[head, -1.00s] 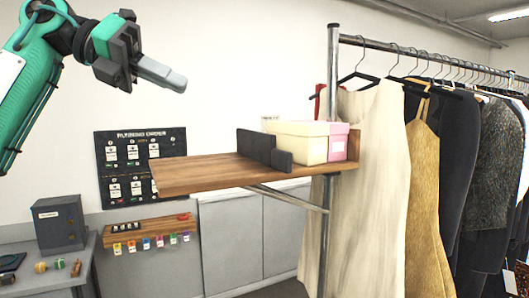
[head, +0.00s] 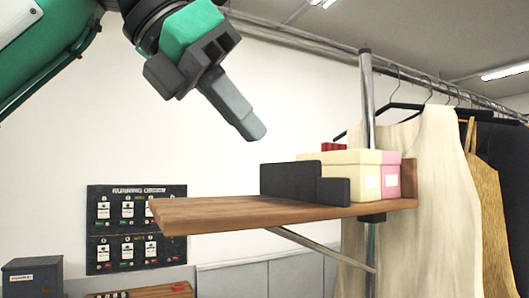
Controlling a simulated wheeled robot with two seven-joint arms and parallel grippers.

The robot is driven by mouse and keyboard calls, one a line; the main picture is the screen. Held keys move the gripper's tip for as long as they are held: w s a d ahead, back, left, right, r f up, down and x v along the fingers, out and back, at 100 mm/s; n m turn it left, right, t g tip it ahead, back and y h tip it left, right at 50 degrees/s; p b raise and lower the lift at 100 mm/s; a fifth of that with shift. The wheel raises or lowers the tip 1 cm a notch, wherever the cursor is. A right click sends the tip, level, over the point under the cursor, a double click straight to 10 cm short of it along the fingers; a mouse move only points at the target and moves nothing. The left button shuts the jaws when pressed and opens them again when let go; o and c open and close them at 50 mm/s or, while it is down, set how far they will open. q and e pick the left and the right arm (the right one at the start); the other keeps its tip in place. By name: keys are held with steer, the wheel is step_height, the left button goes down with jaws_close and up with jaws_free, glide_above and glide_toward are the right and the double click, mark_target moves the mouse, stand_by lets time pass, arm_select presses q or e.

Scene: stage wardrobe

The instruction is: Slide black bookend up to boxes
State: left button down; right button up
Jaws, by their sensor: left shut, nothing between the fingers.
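The black bookend (head: 290,181) stands upright on the wooden shelf (head: 215,212), left of the boxes. Its lower part (head: 334,191) overlaps the front of the cream box (head: 368,181) in the picture; I cannot tell whether they touch. The pink box (head: 391,181) stands to the right of the cream one. My left gripper (head: 253,131) is shut and empty. It hangs above the shelf, up and to the left of the bookend, with its fingers pointing down and right. My right gripper is out of view.
The left half of the shelf is bare. A metal post (head: 366,100) rises behind the boxes. A cream garment (head: 435,190) hangs from the rail close to the shelf's right end. A black wall panel (head: 135,228) is below left.

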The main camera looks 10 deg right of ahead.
mark_target(337, 201)
arm_select(q)
steer(key=w+d+f+p, duration=0.1)
steer(key=d+f+p, duration=0.1)
steer(key=d, duration=0.1)
steer(key=w+d+f+p, duration=0.1)
steer(key=d+f+p, duration=0.1)
steer(key=d, duration=0.1)
steer(key=w+d+f+p, duration=0.1)
steer(key=d+f+p, duration=0.1)
steer(key=d, duration=0.1)
steer(key=shift+w+d, duration=0.15)
steer(key=shift+w, duration=0.1)
steer(key=shift+w+d+f, duration=0.1)
steer(key=shift+w+f, duration=0.1)
steer(key=shift+w, duration=0.2)
steer(key=shift+s, duration=0.2)
